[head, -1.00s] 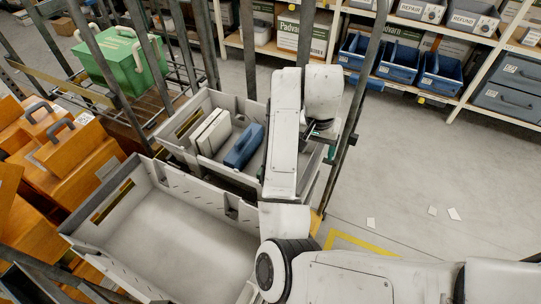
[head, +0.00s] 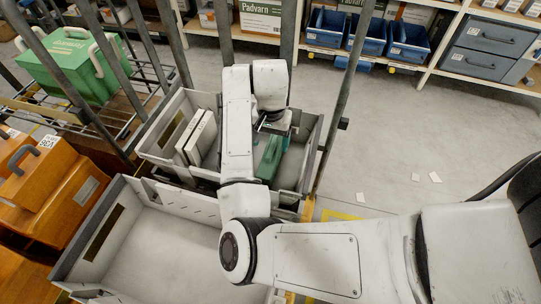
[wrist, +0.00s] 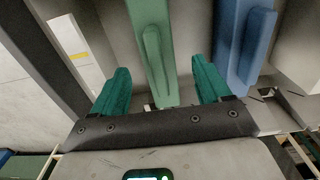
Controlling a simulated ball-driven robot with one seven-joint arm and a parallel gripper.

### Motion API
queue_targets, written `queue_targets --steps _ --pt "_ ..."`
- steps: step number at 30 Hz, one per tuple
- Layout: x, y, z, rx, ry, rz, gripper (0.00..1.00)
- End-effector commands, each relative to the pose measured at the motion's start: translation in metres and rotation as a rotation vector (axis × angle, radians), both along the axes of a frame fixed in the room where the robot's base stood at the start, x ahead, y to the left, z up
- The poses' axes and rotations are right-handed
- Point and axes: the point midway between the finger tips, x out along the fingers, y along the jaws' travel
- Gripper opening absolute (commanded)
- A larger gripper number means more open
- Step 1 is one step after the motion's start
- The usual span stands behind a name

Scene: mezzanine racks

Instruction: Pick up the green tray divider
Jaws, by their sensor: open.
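The green tray divider (head: 269,158) stands upright in the far grey tote (head: 308,140), partly hidden by my arm in the head view. In the wrist view the green divider (wrist: 152,35) runs between the two teal fingers of my gripper (wrist: 160,72). The fingers are open, with a gap on each side of the divider. In the head view my gripper (head: 273,126) is over the tote, mostly covered by my wrist. A blue divider (wrist: 245,40) stands to the right of the green one in the wrist view; my arm hides it in the head view.
White dividers (head: 196,136) stand in the tote's left part. An empty grey tote (head: 160,255) is nearer. Rack posts (head: 335,110) rise beside the totes. Orange cases (head: 45,185) and a green case (head: 70,65) are at left. Floor at right is open.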

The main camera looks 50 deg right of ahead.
Motion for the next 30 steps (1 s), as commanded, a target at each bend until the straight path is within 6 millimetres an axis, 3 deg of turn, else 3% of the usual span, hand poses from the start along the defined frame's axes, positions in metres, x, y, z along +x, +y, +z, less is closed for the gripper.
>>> queue_targets --steps 5,13,22,30 --pt "-0.001 0.0 -0.013 0.001 0.003 0.001 0.77" --pt "-0.001 -0.001 -0.049 0.001 0.001 0.001 0.77" --pt "-0.001 -0.001 -0.055 0.0 0.0 0.0 0.77" --pt "-0.001 -0.001 -0.055 0.0 0.0 0.0 0.52"
